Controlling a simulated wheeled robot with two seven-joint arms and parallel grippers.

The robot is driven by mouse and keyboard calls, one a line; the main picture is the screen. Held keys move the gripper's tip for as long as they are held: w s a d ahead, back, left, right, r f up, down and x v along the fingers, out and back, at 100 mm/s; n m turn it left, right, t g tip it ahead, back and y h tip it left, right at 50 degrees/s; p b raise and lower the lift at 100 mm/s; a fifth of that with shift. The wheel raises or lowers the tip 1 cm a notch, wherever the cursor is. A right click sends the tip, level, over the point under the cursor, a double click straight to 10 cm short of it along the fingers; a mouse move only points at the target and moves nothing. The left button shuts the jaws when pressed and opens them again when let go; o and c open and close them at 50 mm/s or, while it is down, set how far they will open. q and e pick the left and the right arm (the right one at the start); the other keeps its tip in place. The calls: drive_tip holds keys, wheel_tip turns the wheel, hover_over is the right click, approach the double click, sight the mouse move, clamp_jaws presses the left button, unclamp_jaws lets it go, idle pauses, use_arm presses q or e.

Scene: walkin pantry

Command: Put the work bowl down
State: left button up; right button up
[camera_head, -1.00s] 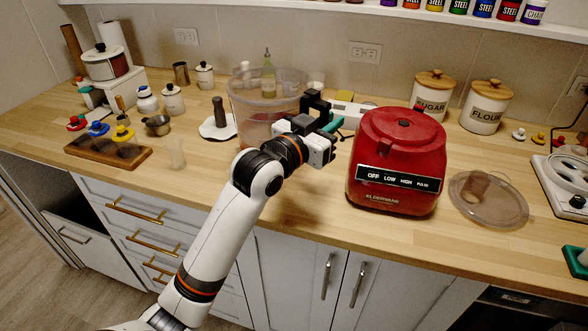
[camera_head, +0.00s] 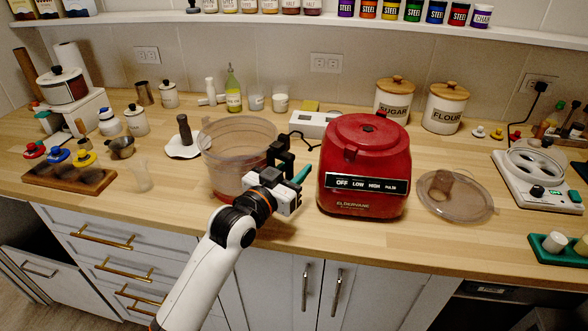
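The work bowl (camera_head: 222,165) is a clear, smoky, upright tub near the counter's front edge, left of the red food processor base (camera_head: 362,155). My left gripper (camera_head: 284,163) is at the bowl's right side and appears shut on it there; the grip itself is partly hidden by the gripper's body. The bowl's bottom is at or very near the wooden counter (camera_head: 290,225); I cannot tell for certain whether it touches. My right gripper is not in view.
The clear lid (camera_head: 465,205) lies right of the base. A white plate with a dark-handled tool (camera_head: 184,135) is left of the bowl. A small clear cup (camera_head: 141,177) stands further left. Behind are an oil bottle (camera_head: 233,92) and a white scale (camera_head: 312,123).

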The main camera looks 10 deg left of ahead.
use_arm(q)
drive_tip(key=shift+s+a, duration=0.1)
drive_tip(key=v, duration=1.1)
drive_tip(key=shift+s+a+r+b, duration=0.1)
drive_tip(key=shift+s+b, duration=0.25)
drive_tip(key=shift+b, duration=0.05)
